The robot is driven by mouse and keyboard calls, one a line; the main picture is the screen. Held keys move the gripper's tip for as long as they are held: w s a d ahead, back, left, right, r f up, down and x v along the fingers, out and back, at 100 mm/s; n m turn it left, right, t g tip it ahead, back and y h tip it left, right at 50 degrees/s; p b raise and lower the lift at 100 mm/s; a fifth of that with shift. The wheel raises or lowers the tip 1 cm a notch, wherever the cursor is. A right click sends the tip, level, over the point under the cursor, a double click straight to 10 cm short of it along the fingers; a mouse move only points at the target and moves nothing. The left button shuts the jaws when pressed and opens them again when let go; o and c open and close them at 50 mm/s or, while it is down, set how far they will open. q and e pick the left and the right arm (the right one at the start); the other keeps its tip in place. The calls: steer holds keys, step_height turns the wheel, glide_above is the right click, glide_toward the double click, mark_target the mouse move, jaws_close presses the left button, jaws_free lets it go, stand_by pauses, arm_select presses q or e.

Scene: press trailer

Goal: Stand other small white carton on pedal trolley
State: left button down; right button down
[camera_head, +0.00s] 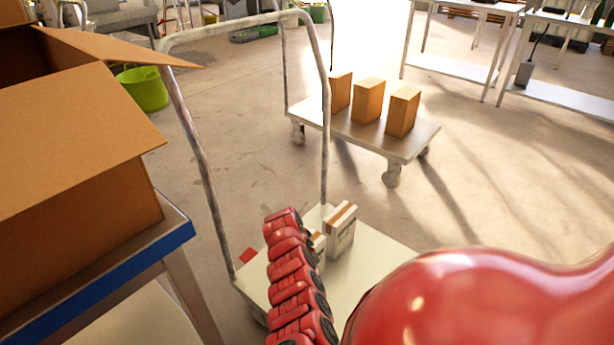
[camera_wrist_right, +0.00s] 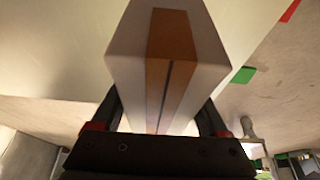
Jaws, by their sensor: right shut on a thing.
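My right gripper (camera_wrist_right: 158,118) is shut on a small white carton (camera_wrist_right: 205,58) with a brown strip, one finger on each side. In the head view a white carton (camera_head: 343,232) with a brown strip stands on the pale deck of the near trolley (camera_head: 375,262). A second white carton (camera_head: 320,243) shows beside it, mostly hidden by red segments in front. The near trolley has a tall hoop handle and a red patch at its left edge. In the head view my right gripper cannot be made out. My left gripper is not in view.
A big open cardboard box (camera_head: 75,150) stands on a blue-edged table (camera_head: 180,232) at the left. Another trolley (camera_head: 385,143) behind carries three brown cartons (camera_head: 368,100). White tables (camera_head: 450,68) stand at the back right. Floor between is clear.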

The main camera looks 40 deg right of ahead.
steer(key=shift+f, duration=0.2)
jaws_free()
steer(key=p+v, duration=0.5)
steer(key=v, duration=0.5)
steer(key=shift+r, duration=0.4)
steer(key=shift+a+r, duration=0.4)
steer(key=shift+r, duration=0.15)
